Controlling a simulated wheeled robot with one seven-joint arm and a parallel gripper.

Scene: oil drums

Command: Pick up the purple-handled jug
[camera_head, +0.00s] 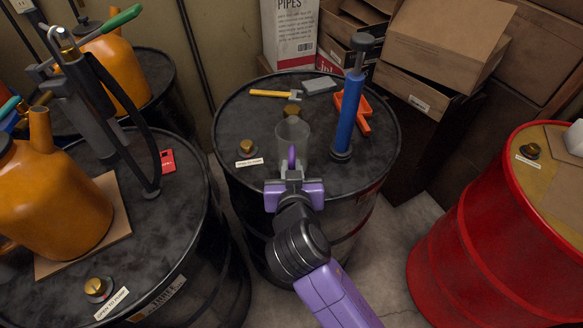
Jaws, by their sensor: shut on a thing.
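The jug (293,132) is a clear, greyish cup with a purple handle (291,153) facing me. It is upright, over the top of the middle black drum (240,120). My gripper (291,168) is at the near side of the jug, shut on the purple handle. My fingers hide the lower part of the handle and jug, so I cannot tell whether its base touches the drum.
A blue hand pump (350,112) stands right of the jug, near an orange tool (364,113). The drum's left top is mostly clear.

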